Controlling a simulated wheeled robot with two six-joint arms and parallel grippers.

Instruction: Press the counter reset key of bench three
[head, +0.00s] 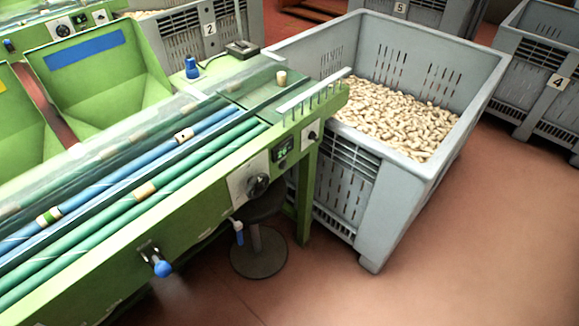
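A green sorting bench (190,235) runs from the lower left to the middle. Its front end carries a small dark counter display (282,149) with green digits, too small to read surely. Right of the display is a white plate with a small dark control (312,134); I cannot tell whether it is a key or a switch. Left of it is a black round knob (258,186) on a white plate. I see no number three on this bench. Neither of my grippers is in view.
A grey crate (372,218) full of corks (405,110) stands against the bench's right end. Crates marked 2 (180,40), 4 (528,85) and 5 (425,18) stand behind. A stool (259,250) is under the bench. The red floor (480,250) is clear at lower right.

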